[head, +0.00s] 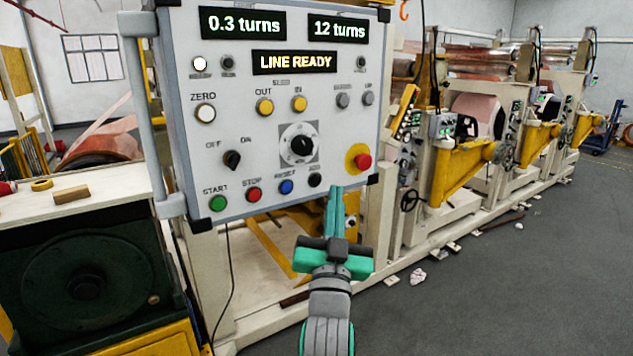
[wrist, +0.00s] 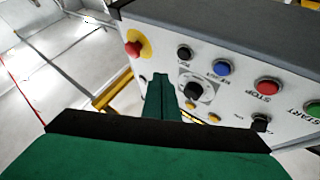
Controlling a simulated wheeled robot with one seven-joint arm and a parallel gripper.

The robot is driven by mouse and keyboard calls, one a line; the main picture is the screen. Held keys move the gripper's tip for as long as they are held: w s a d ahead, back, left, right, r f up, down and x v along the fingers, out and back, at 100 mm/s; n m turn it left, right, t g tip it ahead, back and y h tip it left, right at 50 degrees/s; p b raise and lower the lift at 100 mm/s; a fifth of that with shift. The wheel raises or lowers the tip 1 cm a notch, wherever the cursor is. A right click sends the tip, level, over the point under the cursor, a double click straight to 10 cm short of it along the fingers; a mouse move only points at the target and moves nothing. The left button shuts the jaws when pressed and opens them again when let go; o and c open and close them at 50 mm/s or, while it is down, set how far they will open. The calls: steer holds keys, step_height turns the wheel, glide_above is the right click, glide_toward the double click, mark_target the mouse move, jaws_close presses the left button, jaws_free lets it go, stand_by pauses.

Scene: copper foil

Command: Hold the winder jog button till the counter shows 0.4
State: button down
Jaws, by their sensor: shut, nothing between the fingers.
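The control panel (head: 225,130) fills the upper left of the head view. Its left counter (head: 242,24) reads "0.3 turns". The jog button (head: 314,180) looks like the small black one at the right end of the bottom row, its label too small to read surely. It also shows in the wrist view (wrist: 184,52), unobstructed. My gripper (head: 336,190) is shut and empty, its green fingers pointing up at the panel's lower edge, just right of and below that button. In the wrist view the fingertips (wrist: 160,78) are beside the button; I see no contact.
The right display (head: 338,28) reads "12 turns" and the amber one (head: 294,62) "LINE READY". The blue reset button (head: 286,187) and red emergency stop (head: 362,161) flank the black button. Rollers and yellow machinery (head: 460,170) stand right; the floor (head: 500,280) there is mostly clear.

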steer(key=shift+w+a, duration=0.55)
steer(key=shift+w, duration=0.2)
steer(key=shift+w+a, duration=0.55)
steer(key=shift+w, duration=0.2)
steer(key=shift+w+a, duration=0.1)
stand_by(1.0)
steer(key=shift+w+a, duration=0.15)
steer(key=shift+w, duration=0.1)
steer(key=shift+w+a, duration=0.3)
steer(key=shift+w, duration=0.1)
stand_by(1.8)
steer(key=shift+s+d, duration=0.55)
steer(key=shift+s, duration=0.2)
steer(key=shift+s+d, duration=0.75)
steer(key=shift+s, duration=0.3)
steer(key=shift+s+d, duration=0.7)
steer(key=shift+s, duration=0.3)
steer(key=shift+f, duration=0.1)
